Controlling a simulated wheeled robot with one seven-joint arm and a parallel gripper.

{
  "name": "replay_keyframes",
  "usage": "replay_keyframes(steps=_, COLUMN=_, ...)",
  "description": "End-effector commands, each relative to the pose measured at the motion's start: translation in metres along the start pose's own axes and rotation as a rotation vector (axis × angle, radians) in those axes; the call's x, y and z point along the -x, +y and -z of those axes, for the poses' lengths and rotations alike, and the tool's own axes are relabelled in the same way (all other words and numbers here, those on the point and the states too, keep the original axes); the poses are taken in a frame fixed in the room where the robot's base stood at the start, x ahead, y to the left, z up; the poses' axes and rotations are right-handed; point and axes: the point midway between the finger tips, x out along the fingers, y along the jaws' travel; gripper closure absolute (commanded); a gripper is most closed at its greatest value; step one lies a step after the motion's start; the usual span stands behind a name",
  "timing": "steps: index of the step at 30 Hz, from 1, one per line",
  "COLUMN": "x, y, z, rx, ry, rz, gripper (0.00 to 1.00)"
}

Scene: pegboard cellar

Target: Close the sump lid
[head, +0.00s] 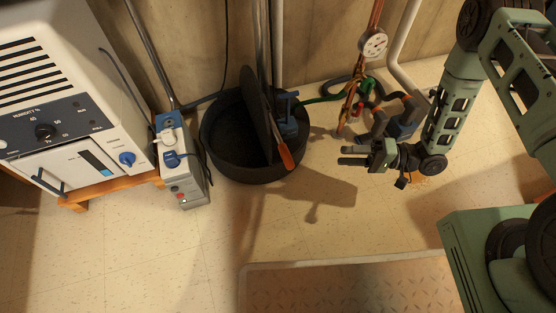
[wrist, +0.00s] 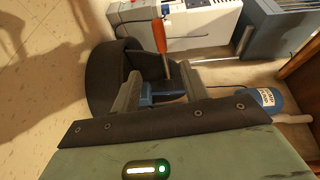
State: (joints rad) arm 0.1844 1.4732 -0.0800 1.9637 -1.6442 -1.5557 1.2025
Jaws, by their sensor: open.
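The sump is a round black basin (head: 222,150) on the floor by the wall, left of centre in the head view. Its dark disc lid (head: 254,108) stands steeply upright over the basin, so the left part of the opening is exposed. An orange-gripped handle (head: 285,156) is at the basin's right side and also shows in the wrist view (wrist: 159,33). My gripper (head: 352,156) is open and empty, to the right of the basin and apart from the lid. In the wrist view, the basin (wrist: 98,85) lies beyond my open fingers (wrist: 160,78); the lid is hard to make out there.
A white dehumidifier (head: 70,110) and grey power box (head: 182,165) stand left of the basin. Pipes with a gauge (head: 373,43), a green hose and a blue-grey device (head: 400,120) crowd the wall behind my gripper. A mat (head: 340,285) lies in front; floor between is clear.

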Motion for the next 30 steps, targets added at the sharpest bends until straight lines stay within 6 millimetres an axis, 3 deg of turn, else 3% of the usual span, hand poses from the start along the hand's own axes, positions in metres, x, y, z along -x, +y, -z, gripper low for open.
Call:
replay_keyframes(steps=5, x=-0.022, y=0.001, z=0.0, rx=0.002, ry=-0.003, rz=0.004, gripper=0.55)
replay_keyframes(steps=21, x=-0.133, y=0.003, z=0.0, rx=0.006, ry=-0.004, rz=0.001, gripper=0.55)
replay_keyframes(steps=30, x=-0.169, y=0.0, z=0.0, rx=0.005, ry=-0.001, rz=0.001, gripper=0.55)
